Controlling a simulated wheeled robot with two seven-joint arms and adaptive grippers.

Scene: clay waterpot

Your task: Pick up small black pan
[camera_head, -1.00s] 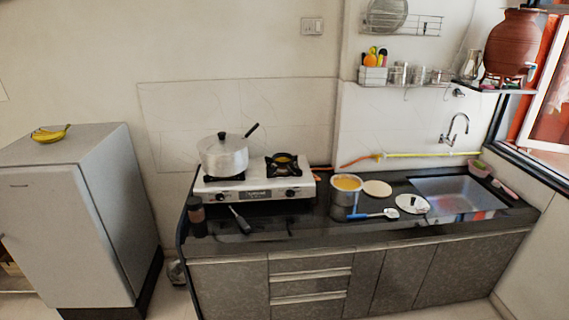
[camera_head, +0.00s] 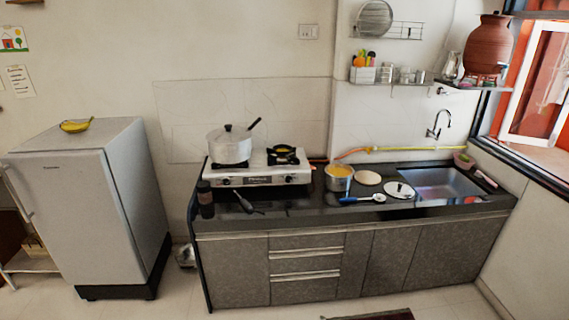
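A small dark item with a long handle (camera_head: 244,203) lies on the black counter in front of the stove. It may be the small black pan, but it is too small to tell. Another small dark round item (camera_head: 283,150), yellowish-green inside, sits on the stove's right burner. I cannot tell whether it is a pan. The white two-burner stove (camera_head: 258,180) carries a lidded silver pot (camera_head: 229,145) on its left burner. Neither of my grippers is in view.
A dark jar (camera_head: 205,199) stands at the counter's left end. A steel pot (camera_head: 339,178), a round board (camera_head: 368,177), a blue-handled spoon (camera_head: 357,199) and the sink (camera_head: 440,184) lie to the right. A grey fridge (camera_head: 90,205) stands left. Floor in front is mostly clear.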

